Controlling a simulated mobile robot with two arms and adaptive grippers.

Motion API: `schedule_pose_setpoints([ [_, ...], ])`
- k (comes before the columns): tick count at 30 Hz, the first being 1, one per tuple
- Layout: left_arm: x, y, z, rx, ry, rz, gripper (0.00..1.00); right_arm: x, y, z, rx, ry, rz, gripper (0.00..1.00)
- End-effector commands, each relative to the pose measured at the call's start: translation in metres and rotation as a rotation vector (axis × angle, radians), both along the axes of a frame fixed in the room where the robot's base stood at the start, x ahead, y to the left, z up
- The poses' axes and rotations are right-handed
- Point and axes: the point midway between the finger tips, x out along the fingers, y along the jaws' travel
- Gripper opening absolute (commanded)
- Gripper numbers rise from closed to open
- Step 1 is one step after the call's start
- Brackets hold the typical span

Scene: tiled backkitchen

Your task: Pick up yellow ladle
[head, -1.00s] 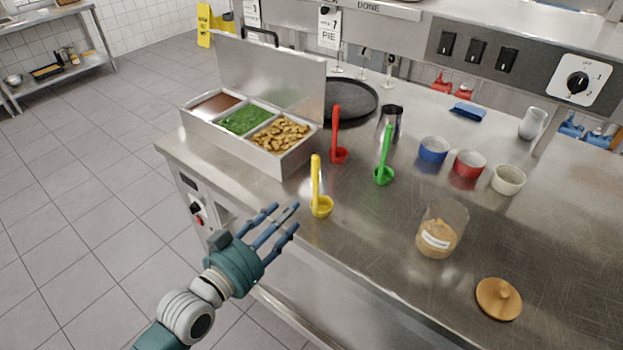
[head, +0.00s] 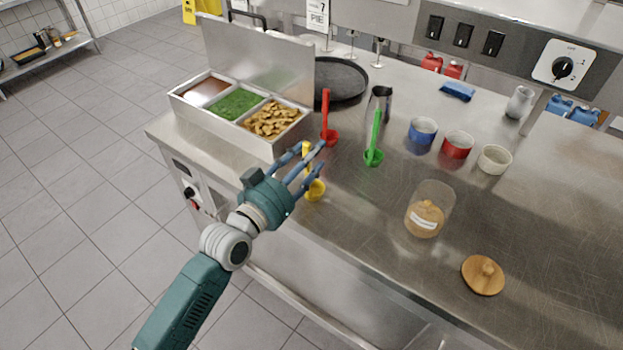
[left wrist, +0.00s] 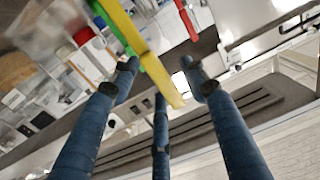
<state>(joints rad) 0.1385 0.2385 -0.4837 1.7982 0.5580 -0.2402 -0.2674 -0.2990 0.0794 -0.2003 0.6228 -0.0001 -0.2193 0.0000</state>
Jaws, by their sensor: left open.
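The yellow ladle (head: 316,189) stands on the steel counter near its front edge, its handle up and its bowl on the counter. My left gripper (head: 309,166) is open with its blue fingers around or close beside the ladle's handle, partly hiding it. In the left wrist view, the yellow handle (left wrist: 122,26) comes in from the top and ends between the spread fingers (left wrist: 165,90). I cannot tell whether any finger touches it. My right gripper is not in view.
A red ladle (head: 328,128) and a green ladle (head: 374,150) stand just behind and to the right. A food tray (head: 225,120) with a raised lid is at the left. A jar (head: 428,212), a wooden lid (head: 483,276) and small bowls (head: 458,146) are to the right.

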Motion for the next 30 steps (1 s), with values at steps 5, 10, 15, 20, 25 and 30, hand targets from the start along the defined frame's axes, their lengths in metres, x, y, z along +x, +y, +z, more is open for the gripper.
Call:
schedule_pose_setpoints([
  [5,0.004,-0.003,-0.001,0.001,0.001,0.0,0.45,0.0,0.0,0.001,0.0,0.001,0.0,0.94],
  [10,0.004,-0.003,-0.001,0.001,0.001,0.0,0.33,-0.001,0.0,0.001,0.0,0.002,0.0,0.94],
  [15,0.004,-0.002,-0.001,0.001,0.001,0.0,0.0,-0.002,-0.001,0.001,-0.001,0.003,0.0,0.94],
  [20,0.004,-0.002,-0.001,0.0,0.0,0.0,0.0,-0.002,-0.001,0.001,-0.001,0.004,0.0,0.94],
  [25,0.004,-0.003,0.001,0.0,0.0,0.0,0.0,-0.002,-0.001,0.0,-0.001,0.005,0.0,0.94],
  [30,0.004,-0.003,0.013,-0.001,-0.003,0.0,0.0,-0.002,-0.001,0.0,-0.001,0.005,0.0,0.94],
])
